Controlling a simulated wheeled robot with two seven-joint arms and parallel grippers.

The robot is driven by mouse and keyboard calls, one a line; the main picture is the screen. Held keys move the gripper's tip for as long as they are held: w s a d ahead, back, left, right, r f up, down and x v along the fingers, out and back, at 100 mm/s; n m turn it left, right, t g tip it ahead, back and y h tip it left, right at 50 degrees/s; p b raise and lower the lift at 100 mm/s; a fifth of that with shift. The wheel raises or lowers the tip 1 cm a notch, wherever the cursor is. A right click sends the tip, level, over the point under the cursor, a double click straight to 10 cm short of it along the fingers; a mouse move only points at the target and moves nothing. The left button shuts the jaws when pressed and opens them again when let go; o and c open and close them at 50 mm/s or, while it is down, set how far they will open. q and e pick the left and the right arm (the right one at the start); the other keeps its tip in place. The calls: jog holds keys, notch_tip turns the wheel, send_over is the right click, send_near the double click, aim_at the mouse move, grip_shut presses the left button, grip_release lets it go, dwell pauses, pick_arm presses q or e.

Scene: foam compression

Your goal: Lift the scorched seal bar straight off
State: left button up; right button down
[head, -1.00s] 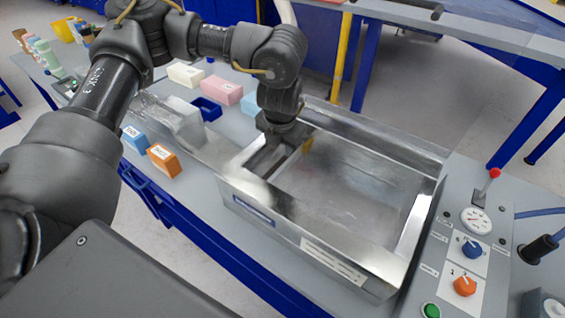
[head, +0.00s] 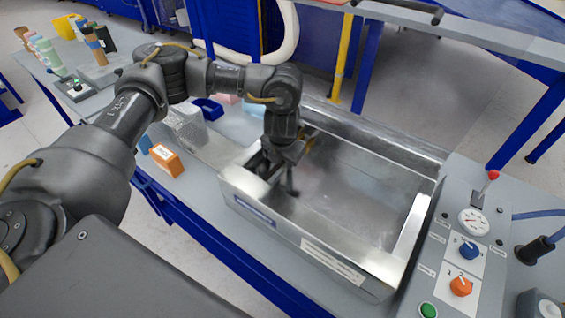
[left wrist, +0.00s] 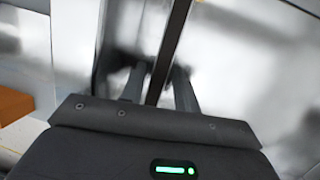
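The seal bar shows in the left wrist view as a narrow dark brown strip (left wrist: 174,42) running down between my fingers. In the head view, a brownish piece (head: 309,143) that looks like its far end shows beside my gripper at the left end of the metal chamber (head: 340,262). My left gripper (head: 279,178) points down there, its two fingers apart. In the left wrist view, the fingers of my left gripper (left wrist: 159,88) stand on either side of the strip, with small gaps. My gripper hides most of the bar in the head view. My right gripper is out of view.
A control panel with a red-knobbed lever (head: 494,174), gauge (head: 474,222) and dials stands right of the chamber. An orange block (head: 166,159) and a blue tray (head: 208,109) lie left of it. The chamber's middle and right look empty; its metal walls surround my gripper.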

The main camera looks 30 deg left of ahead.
aim_at(283, 162)
pick_arm(q)
grip_shut()
jog(key=shift+w+r, duration=0.1)
jog(key=shift+r, duration=0.55)
notch_tip(283, 162, up, 9)
jog(key=b, duration=0.1)
jog(key=shift+b, duration=0.3)
